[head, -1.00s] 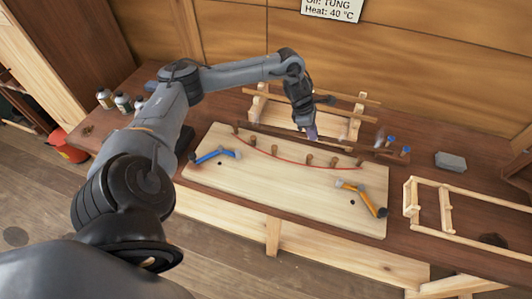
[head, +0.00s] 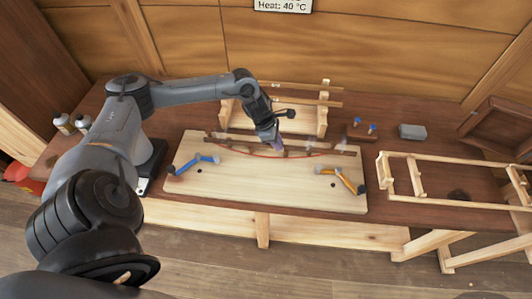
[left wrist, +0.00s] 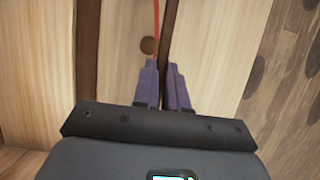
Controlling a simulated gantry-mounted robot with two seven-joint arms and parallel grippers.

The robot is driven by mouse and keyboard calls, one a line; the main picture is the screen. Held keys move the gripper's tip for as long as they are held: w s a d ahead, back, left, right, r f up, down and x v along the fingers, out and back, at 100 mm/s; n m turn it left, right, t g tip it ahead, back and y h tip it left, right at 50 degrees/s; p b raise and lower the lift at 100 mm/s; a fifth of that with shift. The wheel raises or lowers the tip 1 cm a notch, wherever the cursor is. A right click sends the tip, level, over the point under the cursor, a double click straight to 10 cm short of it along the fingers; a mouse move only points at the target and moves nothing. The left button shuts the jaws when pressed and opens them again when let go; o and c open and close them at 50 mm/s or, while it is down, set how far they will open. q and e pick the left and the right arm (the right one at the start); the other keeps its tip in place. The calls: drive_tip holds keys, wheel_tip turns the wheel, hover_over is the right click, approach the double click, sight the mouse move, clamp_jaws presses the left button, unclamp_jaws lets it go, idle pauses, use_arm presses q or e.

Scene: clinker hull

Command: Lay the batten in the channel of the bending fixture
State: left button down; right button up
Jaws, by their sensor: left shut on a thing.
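The bending fixture (head: 240,187) is a pale board with a red curved line, wooden pegs, a blue clamp (head: 195,163) at left and an orange-handled clamp (head: 343,180) at right. The batten (head: 335,149), a long dark brown strip, lies across the far part of the board in the head view. My left gripper (head: 278,146) is shut on it near its middle. My right gripper is not in view.
A wooden rack (head: 322,112) stands behind the fixture. A small block with blue-topped items (head: 362,132) and a grey block (head: 412,131) lie to its right. A wooden frame (head: 440,170) is at the right. Bottles (head: 66,124) stand far left.

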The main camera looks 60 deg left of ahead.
sight(270, 160)
use_arm(q)
drive_tip(key=s+f, duration=0.1)
drive_tip(key=s, duration=0.1)
drive_tip(key=s+a+f, duration=0.1)
drive_tip(key=s, duration=0.1)
drive_tip(key=shift+a+f+p, duration=0.2)
drive_tip(key=shift+p, duration=0.2)
drive_tip(key=shift+f, duration=1.95)
drive_tip(key=shift+w, duration=0.1)
drive_tip(key=shift+f, duration=0.15)
drive_tip(key=shift+f, duration=0.15)
drive_tip(key=c, duration=1.2)
unclamp_jaws()
drive_tip(key=shift+o, duration=0.2)
